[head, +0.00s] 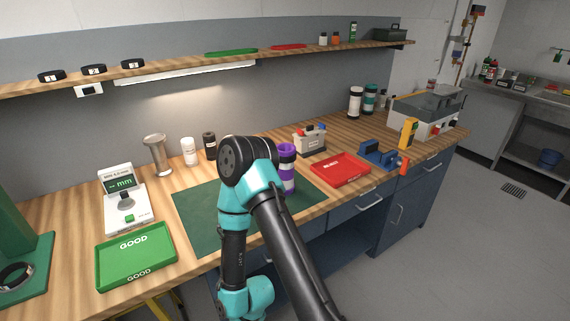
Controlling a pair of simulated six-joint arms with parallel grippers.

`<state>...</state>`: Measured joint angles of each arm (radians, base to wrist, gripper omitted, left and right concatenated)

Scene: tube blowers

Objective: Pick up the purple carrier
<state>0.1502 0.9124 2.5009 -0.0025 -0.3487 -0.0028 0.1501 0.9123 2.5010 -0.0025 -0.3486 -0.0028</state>
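The purple carrier (287,172) is an upright purple cylinder with white bands. It stands at the right part of the dark green mat (200,215) on the wooden bench. One of my arms, teal and black, rises in front of it and hides its left side. I cannot tell whether the arm touches it. No gripper fingers show on this arm, and my other arm does not show.
A red tray (340,170), a blue fixture (378,154) and a grey box with knobs (310,140) are at right. Bottles (190,151) stand behind the mat. A shelf (180,66) runs above.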

